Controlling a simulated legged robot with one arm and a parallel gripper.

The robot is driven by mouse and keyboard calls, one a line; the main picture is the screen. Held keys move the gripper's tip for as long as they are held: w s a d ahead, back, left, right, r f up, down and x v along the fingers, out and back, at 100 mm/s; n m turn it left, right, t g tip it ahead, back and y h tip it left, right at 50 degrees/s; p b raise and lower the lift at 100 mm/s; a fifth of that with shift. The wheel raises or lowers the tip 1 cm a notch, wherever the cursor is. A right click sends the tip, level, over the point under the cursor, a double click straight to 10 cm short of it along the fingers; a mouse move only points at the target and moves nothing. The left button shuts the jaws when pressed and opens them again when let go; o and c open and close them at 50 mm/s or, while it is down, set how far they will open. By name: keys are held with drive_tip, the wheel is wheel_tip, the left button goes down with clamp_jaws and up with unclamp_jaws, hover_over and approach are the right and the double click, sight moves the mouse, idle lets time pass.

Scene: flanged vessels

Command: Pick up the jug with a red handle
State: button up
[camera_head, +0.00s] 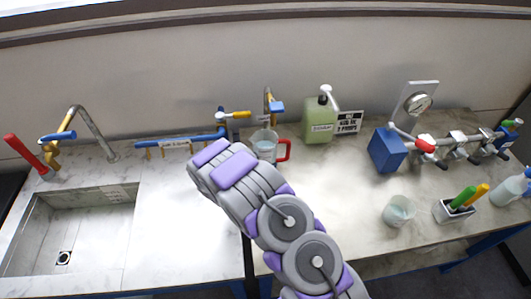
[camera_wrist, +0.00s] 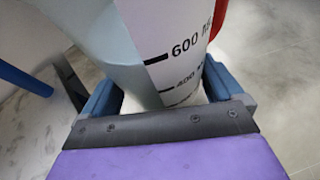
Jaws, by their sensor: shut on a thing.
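The jug (camera_head: 266,146) is a clear vessel with a red handle (camera_head: 284,150). It stands upright on the counter, just beyond the end of my arm in the head view. In the wrist view the jug (camera_wrist: 150,45) fills the upper middle, with black volume marks on its side and a bit of red handle at the top right. My gripper (camera_wrist: 160,95) has its blue-grey fingers on both sides of the jug's body and is shut on it. The gripper's fingertips are hidden behind my arm in the head view, and I cannot tell whether the jug's base touches the counter.
Blue piping with yellow taps (camera_head: 190,141) runs left of the jug. A green pump bottle (camera_head: 319,122) stands behind it on the right. A second clear beaker (camera_head: 398,211) and a white holder (camera_head: 452,212) stand front right. A sink (camera_head: 70,235) is at left.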

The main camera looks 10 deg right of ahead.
drive_tip(key=shift+c, duration=1.1)
drive_tip(key=shift+r, duration=0.1)
